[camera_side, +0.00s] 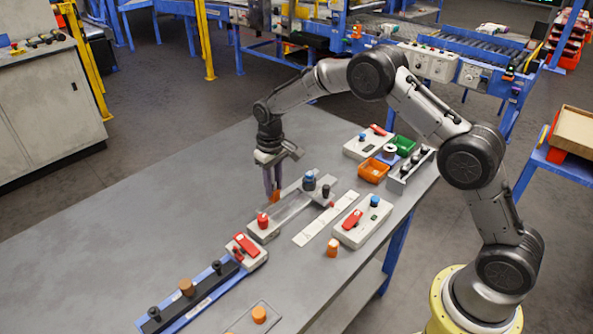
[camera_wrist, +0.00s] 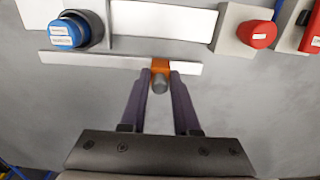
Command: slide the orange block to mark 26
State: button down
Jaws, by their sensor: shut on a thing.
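The orange block (camera_wrist: 160,66) sits at the edge of a thin pale strip (camera_wrist: 95,61) in the wrist view, with a grey rounded knob (camera_wrist: 160,84) on its near side. My gripper (camera_wrist: 160,80) is shut on the block, its two purple fingers on either side of the knob. In the side view my gripper (camera_side: 273,194) points down at the far edge of the pale slide unit (camera_side: 290,211), and a bit of the orange block (camera_side: 276,197) shows at the fingertips. No mark numbers can be read, so mark 26 cannot be picked out.
A red knob (camera_side: 263,220) and a blue knob (camera_side: 309,182) stand at opposite ends of the slide unit. A white strip (camera_side: 327,218) and a switch box (camera_side: 360,222) lie to its right. The table's left side is clear.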

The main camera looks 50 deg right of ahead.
aim_at(266, 205)
jog(key=shift+a, duration=1.55)
jog(key=shift+c, duration=2.4)
grip_release()
jog(key=shift+r, duration=2.2)
jog(key=shift+r, duration=0.1)
jog(key=shift+r, duration=1.7)
